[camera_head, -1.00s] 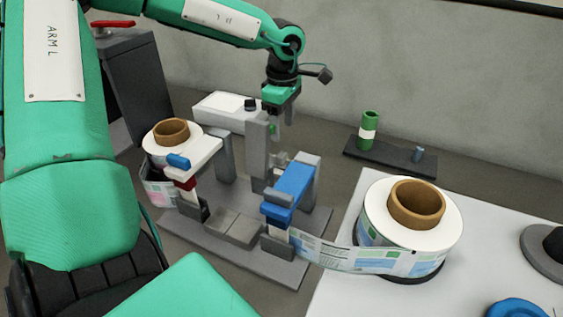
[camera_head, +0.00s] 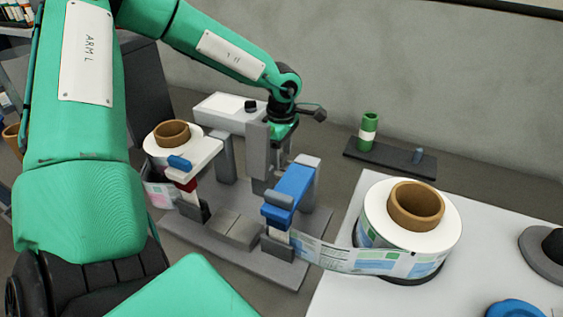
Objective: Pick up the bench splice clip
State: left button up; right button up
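I cannot tell for certain which part is the bench splice clip. Small blue pieces show on the grey bench fixture (camera_head: 195,235): one blue block (camera_head: 180,163) on a white arm at the left, and a larger blue clamp-like part (camera_head: 292,188) over the label strip at the right. My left gripper (camera_head: 283,148) points down at the back of the fixture, behind and beside a tall grey post (camera_head: 257,150). The post and nearby parts hide much of its fingers, so its opening and anything between them are unclear. My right gripper is out of view.
A large label reel (camera_head: 440,225) stands on the white table (camera_head: 340,295) at the right, its strip running to the fixture. A smaller reel (camera_head: 155,140) is at the left. A dark tray (camera_head: 385,158) holds a green cylinder (camera_head: 368,132). A blue round thing (camera_head: 515,309) lies front right.

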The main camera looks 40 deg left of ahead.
pick_arm(q)
jog(key=c, duration=0.9)
